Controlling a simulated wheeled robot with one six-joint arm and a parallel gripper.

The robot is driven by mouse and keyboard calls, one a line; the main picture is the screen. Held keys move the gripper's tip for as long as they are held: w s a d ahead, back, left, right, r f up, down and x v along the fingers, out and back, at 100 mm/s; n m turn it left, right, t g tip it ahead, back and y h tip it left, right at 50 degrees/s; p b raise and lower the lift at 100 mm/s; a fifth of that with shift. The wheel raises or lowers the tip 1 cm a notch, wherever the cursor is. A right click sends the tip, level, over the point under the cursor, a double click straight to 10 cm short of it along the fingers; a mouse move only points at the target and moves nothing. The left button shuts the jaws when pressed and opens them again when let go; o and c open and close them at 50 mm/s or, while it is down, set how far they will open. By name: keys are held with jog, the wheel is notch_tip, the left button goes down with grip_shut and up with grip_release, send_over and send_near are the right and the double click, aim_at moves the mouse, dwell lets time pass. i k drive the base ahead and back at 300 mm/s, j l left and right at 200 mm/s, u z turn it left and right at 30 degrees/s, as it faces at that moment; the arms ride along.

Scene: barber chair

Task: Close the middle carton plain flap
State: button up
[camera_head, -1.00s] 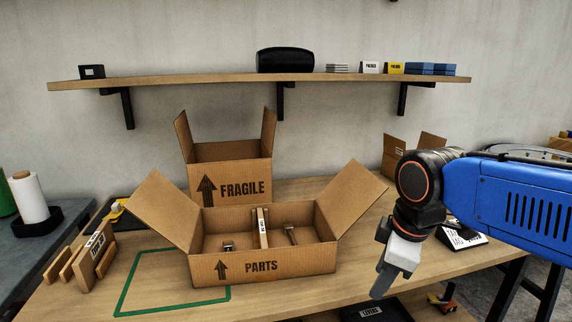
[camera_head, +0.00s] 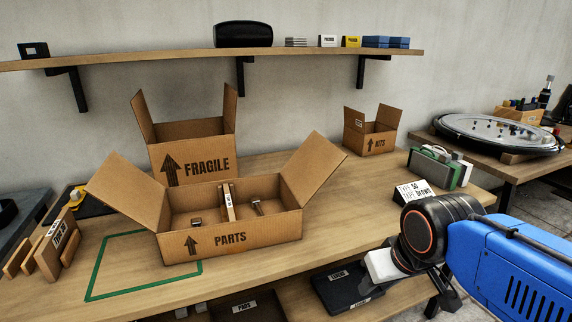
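The PARTS carton (camera_head: 280,228) stands open on the bench, with its plain left flap (camera_head: 137,203) and plain right flap (camera_head: 313,170) tilted up and outward. Behind it the FRAGILE carton (camera_head: 200,165) is open, its two side flaps raised. The smaller KITS carton (camera_head: 372,142) stands back right, with a white label on its left flap and a plain right flap (camera_head: 389,116). Which carton is the middle one is unclear. My gripper (camera_head: 381,266) is at the bench's front edge, right of the PARTS carton and touching no flap. Its finger opening is not distinguishable.
The PARTS carton holds a labelled divider (camera_head: 228,203) and small metal parts. A shelf (camera_head: 200,57) runs above. Bench between the cartons and my arm is clear.

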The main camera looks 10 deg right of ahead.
aim_at(317, 158)
jog(key=l+u, duration=0.6)
jog(key=u, duration=0.25)
jog(key=l+u, duration=0.4)
jog(key=k+l+u, duration=0.1)
jog(key=l, duration=0.35)
jog(key=k+l+u, duration=0.1)
jog(key=l, duration=0.3)
jog(key=k+l+u, duration=0.1)
jog(key=k+l, duration=0.2)
jog(key=k+l+u, duration=0.15)
jog(key=l, duration=0.35)
jog(key=k+l+u, duration=0.1)
jog(key=k+l, duration=0.35)
jog(key=l, duration=0.2)
jog(key=k+l, duration=0.15)
jog(key=l, duration=0.25)
